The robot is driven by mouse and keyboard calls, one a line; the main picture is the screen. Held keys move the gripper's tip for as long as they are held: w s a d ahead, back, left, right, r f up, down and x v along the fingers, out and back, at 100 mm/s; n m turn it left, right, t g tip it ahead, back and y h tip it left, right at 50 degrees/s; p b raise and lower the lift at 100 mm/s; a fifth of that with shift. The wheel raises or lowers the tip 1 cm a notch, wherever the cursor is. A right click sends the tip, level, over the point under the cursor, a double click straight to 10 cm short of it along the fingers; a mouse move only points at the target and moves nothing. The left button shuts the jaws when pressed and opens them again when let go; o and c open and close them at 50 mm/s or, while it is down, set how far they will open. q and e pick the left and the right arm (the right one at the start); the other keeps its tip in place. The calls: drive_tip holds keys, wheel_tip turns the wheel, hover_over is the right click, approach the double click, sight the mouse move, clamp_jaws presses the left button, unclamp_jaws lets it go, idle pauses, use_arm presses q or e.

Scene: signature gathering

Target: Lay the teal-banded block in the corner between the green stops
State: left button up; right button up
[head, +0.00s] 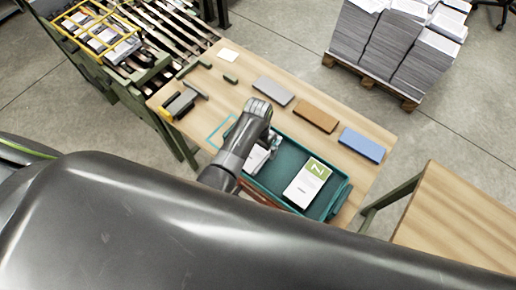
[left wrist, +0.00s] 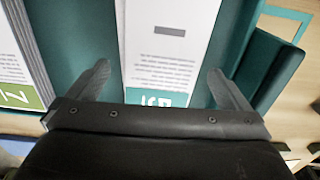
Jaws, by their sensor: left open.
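The teal-banded block (left wrist: 172,50) is white with grey print and lies in the teal tray. In the head view only part of this white block (head: 256,160) shows beside my wrist. My left gripper (left wrist: 158,72) is open above it, one finger towards each long side; I cannot tell whether they touch. In the head view the gripper (head: 268,147) is partly hidden by its own wrist. Dark green stops, one short piece (head: 230,79) and one longer piece (head: 188,69), stand on the table's far left part. My right gripper is not in view.
The teal tray (head: 335,199) also holds a green-banded white block (head: 306,184). Grey (head: 273,91), brown (head: 316,117) and blue (head: 362,145) slabs lie behind it. A dark device (head: 182,103) sits at left. The wooden table (head: 235,97) has bare room between device and grey slab.

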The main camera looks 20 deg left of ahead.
use_arm(q)
drive_tip(key=shift+f, duration=1.2)
drive_tip(key=c, duration=1.1)
drive_tip(key=shift+r, duration=0.1)
drive_tip(key=shift+c, duration=0.8)
drive_tip(key=shift+r, duration=0.1)
